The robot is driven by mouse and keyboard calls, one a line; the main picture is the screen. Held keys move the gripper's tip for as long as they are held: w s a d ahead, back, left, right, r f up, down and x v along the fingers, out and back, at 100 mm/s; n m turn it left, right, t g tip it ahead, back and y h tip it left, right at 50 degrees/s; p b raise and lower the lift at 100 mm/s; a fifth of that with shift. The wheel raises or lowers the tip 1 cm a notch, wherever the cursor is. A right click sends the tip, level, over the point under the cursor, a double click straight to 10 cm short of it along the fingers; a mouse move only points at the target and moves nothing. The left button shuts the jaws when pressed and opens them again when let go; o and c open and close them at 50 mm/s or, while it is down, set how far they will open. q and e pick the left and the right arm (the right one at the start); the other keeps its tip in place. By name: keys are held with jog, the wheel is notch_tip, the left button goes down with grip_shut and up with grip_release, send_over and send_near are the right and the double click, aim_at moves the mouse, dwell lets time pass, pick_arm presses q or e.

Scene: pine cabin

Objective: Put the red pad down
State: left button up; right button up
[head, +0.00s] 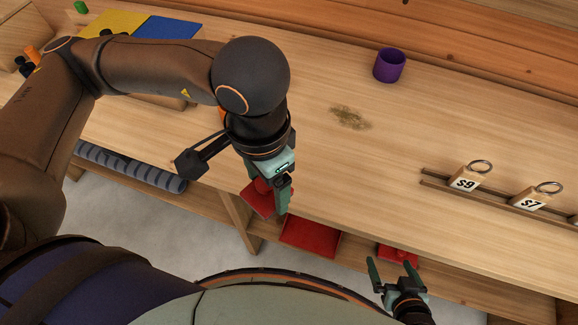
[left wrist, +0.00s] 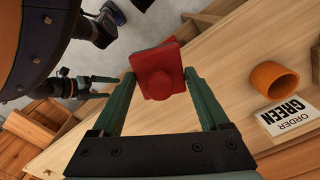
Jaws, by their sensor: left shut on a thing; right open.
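My left gripper (head: 279,194) is shut on a red pad (head: 258,198). In the head view the pad is partly behind the fingers and overlaps the front edge of the wooden bench (head: 310,165). In the left wrist view the red pad (left wrist: 158,72) sits between the two green fingertips, with its round red knob facing the camera. I cannot tell how high it is above the bench. My right gripper (head: 395,275) is open and empty, in front of the bench's edge.
A brownish stain (head: 350,117) marks the bench, with bare wood around it. A purple cup (head: 389,66) stands behind. Tags S9 (head: 466,181) and S7 (head: 531,198) stand along a rail. Red items (head: 310,238) lie below the bench. An orange cup (left wrist: 274,79) stands by an "ORDER GREEN" card (left wrist: 287,117).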

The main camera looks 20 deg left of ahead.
pick_arm(q)
jog(key=w+f, duration=0.2)
jog(key=w, duration=0.1)
jog(key=w+f+p, duration=0.1)
jog(key=w+f, duration=0.4)
jog(key=w, duration=0.1)
jog(key=shift+w+d+f+p, duration=0.2)
jog(key=shift+w+f+p, duration=0.05)
jog(key=shift+p, duration=0.05)
jog(key=shift+w+f, duration=0.2)
jog(key=shift+f, duration=0.05)
notch_tip(320, 180, down, 3)
jog(key=shift+p, duration=0.6)
jog(key=shift+f, duration=0.1)
jog(key=shift+f+b, duration=0.2)
jog(key=shift+b, duration=0.15)
jog(key=o, duration=1.2)
jog(key=shift+o, duration=0.2)
